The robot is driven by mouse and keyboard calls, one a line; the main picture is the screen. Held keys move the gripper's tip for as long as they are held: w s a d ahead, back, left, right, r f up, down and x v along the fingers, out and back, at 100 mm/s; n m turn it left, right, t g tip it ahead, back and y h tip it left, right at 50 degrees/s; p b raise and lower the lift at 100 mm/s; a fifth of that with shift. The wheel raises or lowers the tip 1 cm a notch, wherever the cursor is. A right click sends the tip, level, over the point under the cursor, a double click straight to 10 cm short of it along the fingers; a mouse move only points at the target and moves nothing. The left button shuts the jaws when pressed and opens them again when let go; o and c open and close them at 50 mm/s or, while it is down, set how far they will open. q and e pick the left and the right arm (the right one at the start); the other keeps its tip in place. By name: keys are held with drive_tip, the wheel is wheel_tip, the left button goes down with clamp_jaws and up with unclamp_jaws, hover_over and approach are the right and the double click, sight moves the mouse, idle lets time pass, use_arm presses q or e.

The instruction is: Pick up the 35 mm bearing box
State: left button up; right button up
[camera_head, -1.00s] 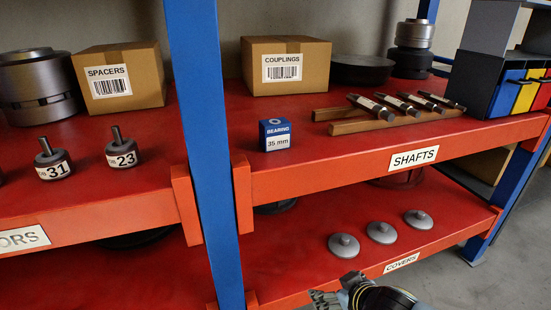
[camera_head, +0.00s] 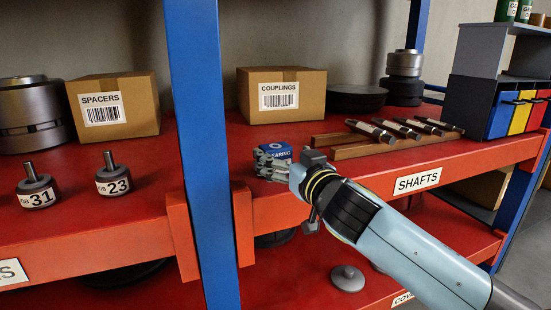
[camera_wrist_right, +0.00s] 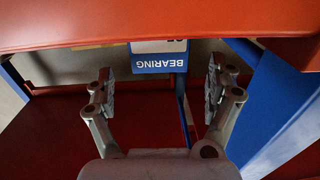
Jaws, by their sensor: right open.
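The 35 mm bearing box (camera_head: 277,147) is a small blue and white box on the upper red shelf, just right of the blue post. My right gripper (camera_head: 268,164) is in front of it and hides most of its front face; the blue top and part of the lettering show. In the right wrist view the box (camera_wrist_right: 158,62) appears upside down, centred between the tips of my open right gripper (camera_wrist_right: 160,88). There is a visible gap on each side of it. My left gripper is not in view.
The blue post (camera_head: 201,140) stands close left of the box. The COUPLINGS carton (camera_head: 281,98) is behind it. Wooden rails (camera_head: 370,149) with several shafts lie to the right. The red shelf's front edge (camera_head: 290,205) runs below my right gripper.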

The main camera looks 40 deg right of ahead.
sight(279, 153)
drive_tip(key=w, duration=0.4)
drive_tip(key=shift+w+d, duration=0.15)
drive_tip(key=shift+d, duration=0.25)
drive_tip(key=c, duration=1.5)
